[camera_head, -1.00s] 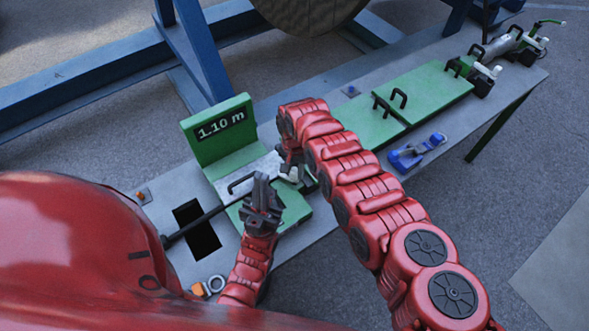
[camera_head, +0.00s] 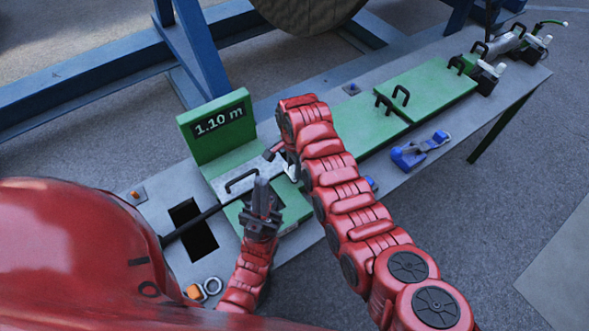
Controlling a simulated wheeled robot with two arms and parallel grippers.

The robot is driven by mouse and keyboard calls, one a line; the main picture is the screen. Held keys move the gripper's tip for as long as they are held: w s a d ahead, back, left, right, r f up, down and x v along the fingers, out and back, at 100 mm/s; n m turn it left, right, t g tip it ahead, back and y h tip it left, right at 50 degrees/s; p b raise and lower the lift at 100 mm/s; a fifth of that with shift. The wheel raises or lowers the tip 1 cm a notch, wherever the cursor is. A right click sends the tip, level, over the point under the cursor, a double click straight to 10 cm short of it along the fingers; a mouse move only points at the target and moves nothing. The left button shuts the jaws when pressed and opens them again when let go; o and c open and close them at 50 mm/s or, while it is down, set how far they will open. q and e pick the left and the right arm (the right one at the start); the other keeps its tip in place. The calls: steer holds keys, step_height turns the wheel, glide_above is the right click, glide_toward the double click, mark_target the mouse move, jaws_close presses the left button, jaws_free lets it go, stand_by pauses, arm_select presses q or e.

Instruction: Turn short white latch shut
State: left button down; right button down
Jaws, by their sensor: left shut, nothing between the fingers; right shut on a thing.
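The short white latch (camera_head: 291,172) sits at the right end of the grey metal cover (camera_head: 240,178) of the green measuring unit, whose display (camera_head: 219,120) reads 1.10 m. My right gripper (camera_head: 287,156) is at the latch and shut on it; my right arm bends over it and hides most of the fingers and part of the latch. A black cable (camera_head: 196,223) enters the unit from the left.
Green covers with black handles (camera_head: 400,97) lie along the bench to the right, with more white-levered clamps at the far end. A blue tool (camera_head: 420,150) lies near the front edge.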

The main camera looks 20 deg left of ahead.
stand_by(0.4)
steer(key=c, duration=0.6)
jaws_free()
steer(key=shift+o, duration=0.2)
step_height(320, 180, up, 5)
steer(key=shift+w+b, duration=0.1)
steer(key=shift+b, duration=1.05)
step_height(320, 180, up, 5)
steer(key=p, duration=0.2)
steer(key=shift+p, duration=0.4)
step_height(320, 180, up, 7)
steer(key=shift+r, duration=0.2)
